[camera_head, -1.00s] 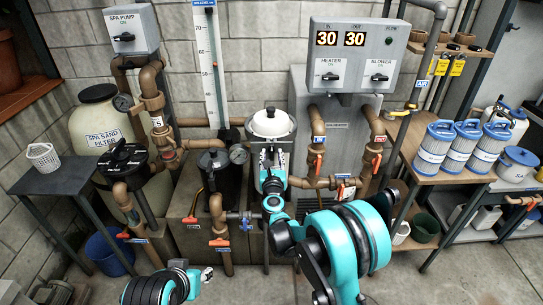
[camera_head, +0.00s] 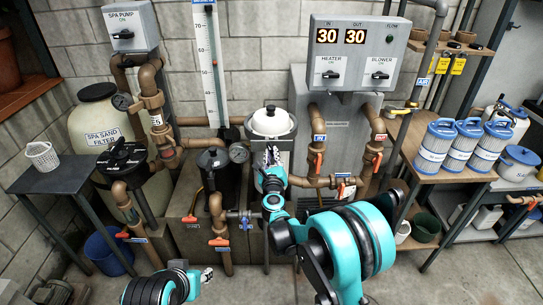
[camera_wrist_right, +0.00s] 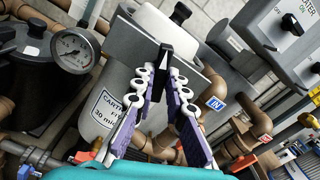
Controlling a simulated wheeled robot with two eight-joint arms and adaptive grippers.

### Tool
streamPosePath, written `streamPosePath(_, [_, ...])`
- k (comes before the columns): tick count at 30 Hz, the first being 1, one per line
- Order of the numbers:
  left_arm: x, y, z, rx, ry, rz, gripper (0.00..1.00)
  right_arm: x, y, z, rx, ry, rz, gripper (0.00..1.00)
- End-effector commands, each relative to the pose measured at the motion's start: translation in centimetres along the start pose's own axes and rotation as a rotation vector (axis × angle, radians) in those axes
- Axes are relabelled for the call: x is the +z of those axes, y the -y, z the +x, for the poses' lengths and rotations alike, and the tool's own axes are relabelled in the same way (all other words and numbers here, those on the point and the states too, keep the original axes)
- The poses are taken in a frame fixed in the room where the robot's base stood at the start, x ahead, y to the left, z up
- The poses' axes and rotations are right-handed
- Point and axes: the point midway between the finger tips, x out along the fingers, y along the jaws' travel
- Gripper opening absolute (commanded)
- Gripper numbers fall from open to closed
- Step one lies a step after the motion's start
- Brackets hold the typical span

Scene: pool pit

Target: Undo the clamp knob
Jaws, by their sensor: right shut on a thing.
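The cartridge filter is a grey housing (camera_wrist_right: 108,112) with a white lid (camera_head: 270,122) and a small black cap on top. A black clamp knob (camera_wrist_right: 165,56) stands out at the front of its rim in the right wrist view. My right gripper (camera_head: 272,152) reaches the housing front, and its purple-and-white fingers are closed on the knob from both sides. In the right wrist view, the fingertips (camera_wrist_right: 168,72) meet the black piece. In the head view the fingers hide the knob. My left gripper (camera_head: 208,274) is low at the bottom, away from the filter, its fingertips too small to judge.
A black pump lid and pressure gauge (camera_head: 238,153) stand close left of the filter. Brown pipes with red valve handles (camera_head: 317,163) run to its right, below the heater panel (camera_head: 355,52). A side table (camera_head: 440,172) holds blue-and-white cartridges.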

Motion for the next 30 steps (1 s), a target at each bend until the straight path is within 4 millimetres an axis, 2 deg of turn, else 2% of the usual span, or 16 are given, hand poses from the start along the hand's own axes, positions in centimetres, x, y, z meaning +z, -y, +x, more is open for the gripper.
streamPosePath(30, [1.8, 0.0, 2.5, 0.0, 0.0, 0.0, 0.4, -0.1, -0.1, -0.1, 0.001, 0.001, -1.73, 0.0])
